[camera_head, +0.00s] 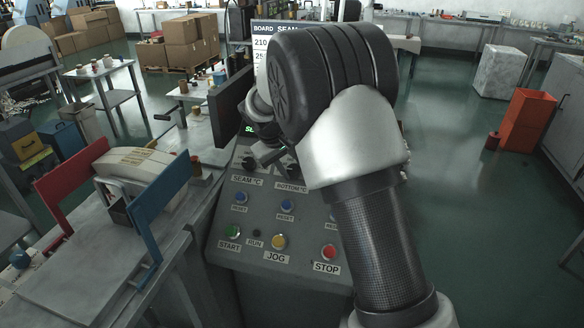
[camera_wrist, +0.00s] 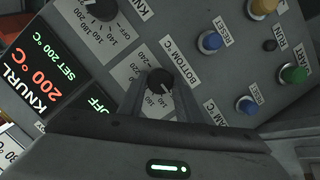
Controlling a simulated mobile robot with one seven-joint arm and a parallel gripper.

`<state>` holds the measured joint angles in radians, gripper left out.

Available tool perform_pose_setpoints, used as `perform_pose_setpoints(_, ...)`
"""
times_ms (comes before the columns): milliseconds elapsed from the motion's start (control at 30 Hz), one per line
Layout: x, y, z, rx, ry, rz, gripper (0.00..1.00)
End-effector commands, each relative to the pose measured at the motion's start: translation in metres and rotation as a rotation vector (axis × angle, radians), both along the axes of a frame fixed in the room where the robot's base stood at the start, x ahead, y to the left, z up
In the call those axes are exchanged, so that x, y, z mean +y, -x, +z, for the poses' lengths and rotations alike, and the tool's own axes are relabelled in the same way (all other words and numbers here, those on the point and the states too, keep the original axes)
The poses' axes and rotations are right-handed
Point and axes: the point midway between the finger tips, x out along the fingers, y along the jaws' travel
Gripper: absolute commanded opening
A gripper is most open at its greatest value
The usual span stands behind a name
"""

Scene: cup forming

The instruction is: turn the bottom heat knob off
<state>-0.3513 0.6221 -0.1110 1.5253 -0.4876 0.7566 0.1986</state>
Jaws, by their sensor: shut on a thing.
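The bottom heat knob (camera_wrist: 159,83) is a small black dial above the label BOTTOM °C (camera_wrist: 180,62) on the grey control panel (camera_head: 228,258). In the wrist view my gripper (camera_wrist: 160,98) has one finger on each side of the knob and is shut on it. In the head view my arm hides much of the panel's upper right. A green OFF readout (camera_wrist: 97,105) shows beside the knob, partly covered by my gripper.
Another knob (camera_wrist: 101,8) is close by, next to the KNURL display (camera_wrist: 40,72) reading 200 °C. Blue reset buttons (camera_head: 286,206) and the green START (camera_head: 233,231), yellow JOG (camera_head: 278,242) and red STOP (camera_head: 329,252) buttons are lower on the panel.

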Motion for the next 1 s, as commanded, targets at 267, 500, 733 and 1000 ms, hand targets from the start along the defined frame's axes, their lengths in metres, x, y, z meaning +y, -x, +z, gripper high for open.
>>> perform_pose_setpoints(267, 0.0, 0.0, 0.0, 0.0, 0.0, 0.001, 0.09)
perform_pose_setpoints(500, 0.0, 0.0, 0.0, 0.0, 0.0, 0.0, 0.5)
perform_pose_setpoints(733, 0.001, 0.0, 0.002, -0.001, 0.0, 0.0, 0.5)
perform_pose_setpoints(1000, 0.013, 0.014, 0.038, -0.005, -0.002, 0.002, 0.5)
